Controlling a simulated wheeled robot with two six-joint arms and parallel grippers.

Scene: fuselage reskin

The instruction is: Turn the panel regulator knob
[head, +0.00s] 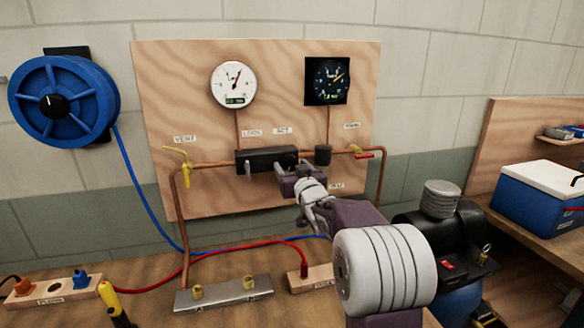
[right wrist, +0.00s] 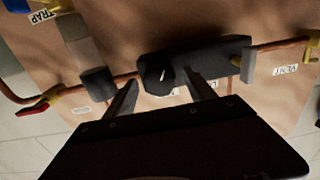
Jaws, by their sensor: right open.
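The panel regulator is a dark block (head: 262,159) on the copper pipe of the plywood panel. My right gripper (head: 287,172) is at the block's right end and hides the knob in the head view. In the right wrist view my right gripper (right wrist: 164,84) is open, with one finger on each side of the knob and gaps between. I cannot tell how far the tips reach around it. My left gripper is out of view.
Two gauges, one white (head: 233,85) and one black (head: 327,80), hang above. A small silver lever (head: 247,168), a yellow valve (head: 186,170) and a red-handled valve (head: 362,154) flank the block. A dark cylinder (right wrist: 98,79) sits close beside my right finger. The bench holds hoses and fittings.

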